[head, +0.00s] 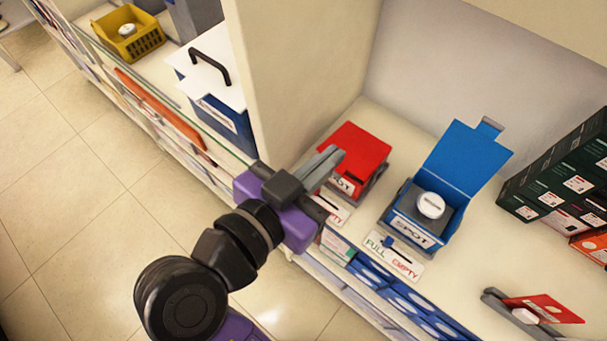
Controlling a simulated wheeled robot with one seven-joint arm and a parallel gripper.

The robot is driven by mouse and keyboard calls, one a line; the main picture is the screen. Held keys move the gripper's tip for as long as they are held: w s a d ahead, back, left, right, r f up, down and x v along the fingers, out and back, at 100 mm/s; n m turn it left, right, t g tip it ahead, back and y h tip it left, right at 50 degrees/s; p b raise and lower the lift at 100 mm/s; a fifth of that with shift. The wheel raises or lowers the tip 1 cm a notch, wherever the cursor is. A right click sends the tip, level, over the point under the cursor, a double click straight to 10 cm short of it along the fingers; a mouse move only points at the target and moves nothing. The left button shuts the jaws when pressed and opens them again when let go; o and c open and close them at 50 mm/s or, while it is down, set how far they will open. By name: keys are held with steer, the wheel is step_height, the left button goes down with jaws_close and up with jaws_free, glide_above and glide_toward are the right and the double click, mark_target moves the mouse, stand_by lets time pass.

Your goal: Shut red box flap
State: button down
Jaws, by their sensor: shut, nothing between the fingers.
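The red box (358,153) sits on the cream shelf, left of the blue box. Its red flap lies over the top, roughly flat; I cannot tell whether it is fully seated at the front edge. Part of the word on its front shows. My gripper (335,158) is shut and empty, its grey fingers at the left side of the red box, overlapping it in the picture. I cannot tell whether they touch it. The fingers hide the box's left front part.
The blue box (419,218) stands open with its flap (466,158) raised and a white round item (431,205) inside. A cream partition (295,75) rises left of the red box. Dark green boxes (555,175) stand at the right.

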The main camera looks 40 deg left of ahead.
steer(key=f, duration=0.3)
steer(key=shift+s+f, duration=0.2)
steer(key=shift+f, duration=0.2)
steer(key=shift+f+b, duration=0.15)
steer(key=shift+b, duration=0.2)
steer(key=f+b, duration=0.1)
steer(key=b, duration=0.1)
steer(key=f+t+b, duration=0.1)
steer(key=b, duration=0.1)
steer(key=shift+s+a, duration=0.1)
steer(key=shift+s, duration=0.15)
steer(key=shift+s+f+b, duration=0.1)
steer(key=shift+f+b, duration=0.25)
steer(key=shift+f, duration=0.2)
steer(key=s+r, duration=0.1)
steer(key=s, duration=0.6)
steer(key=shift+s, duration=0.4)
steer(key=shift+a+r, duration=0.1)
steer(key=shift+a, duration=0.05)
